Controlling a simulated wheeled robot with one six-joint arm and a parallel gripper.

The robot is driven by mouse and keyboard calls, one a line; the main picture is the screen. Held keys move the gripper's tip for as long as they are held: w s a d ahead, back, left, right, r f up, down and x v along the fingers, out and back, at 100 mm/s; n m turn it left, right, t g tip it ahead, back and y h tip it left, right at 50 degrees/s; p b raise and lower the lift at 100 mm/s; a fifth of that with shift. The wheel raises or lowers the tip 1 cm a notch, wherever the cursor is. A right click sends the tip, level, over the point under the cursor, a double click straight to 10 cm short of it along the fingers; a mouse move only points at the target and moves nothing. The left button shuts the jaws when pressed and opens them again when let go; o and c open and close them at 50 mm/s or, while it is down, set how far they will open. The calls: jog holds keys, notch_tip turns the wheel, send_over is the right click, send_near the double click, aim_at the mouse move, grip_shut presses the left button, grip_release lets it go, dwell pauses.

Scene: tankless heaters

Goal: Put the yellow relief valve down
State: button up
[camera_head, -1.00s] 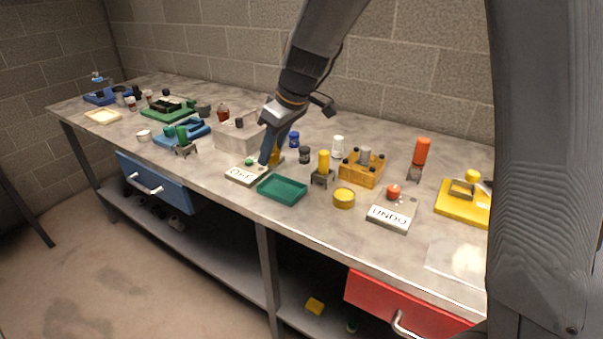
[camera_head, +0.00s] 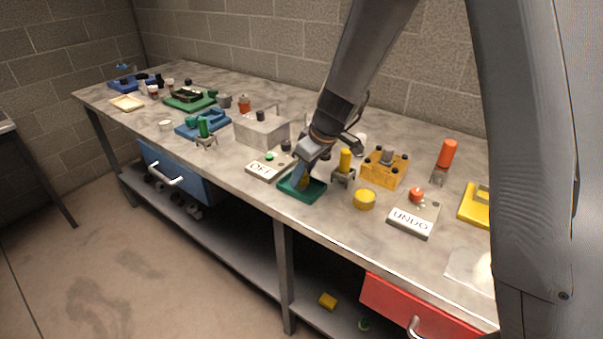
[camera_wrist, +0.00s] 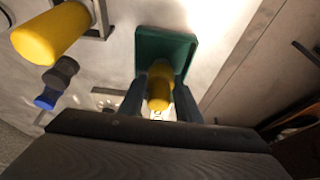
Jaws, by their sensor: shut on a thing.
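My gripper (camera_head: 301,178) is low over the small green tray (camera_head: 313,196) near the front edge of the bench. It is shut on a small yellow piece, which I take to be the yellow relief valve (camera_head: 304,183). In the wrist view the valve (camera_wrist: 159,88) is a yellow cylinder between my two dark fingers (camera_wrist: 160,100), with the green tray (camera_wrist: 150,50) behind it. In the head view my gripper partly hides the valve. I cannot tell whether its lower end touches the tray floor.
A yellow cylinder on a grey stand (camera_head: 345,160) is close on the right; it also shows in the wrist view (camera_wrist: 50,33). A yellow round cap (camera_head: 364,199) and the UNDO box (camera_head: 413,218) lie further right. The OFF box (camera_head: 266,168) is close on the left.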

jog(key=shift+f+b, duration=0.15)
jog(key=shift+b, duration=0.15)
jog(key=o, duration=0.9)
jog(key=shift+r+p, duration=0.3)
jog(key=shift+p, duration=0.05)
jog(key=b+v, duration=0.3)
jog(key=v, duration=0.9)
jog(key=s+d+f+m+h, duration=0.1)
jog(key=s+d+f+m, duration=0.2)
jog(key=s, duration=0.3)
jog(key=s+d+f+m+g+h, duration=0.1)
jog(key=s+d+f+m, duration=0.3)
jog(key=s+d, duration=0.2)
jog(key=s+d+f+m+g+h, duration=0.1)
jog(key=s+d+f+m, duration=0.2)
jog(key=s, duration=0.5)
jog(key=shift+d+f, duration=0.25)
jog(key=shift+d, duration=0.55)
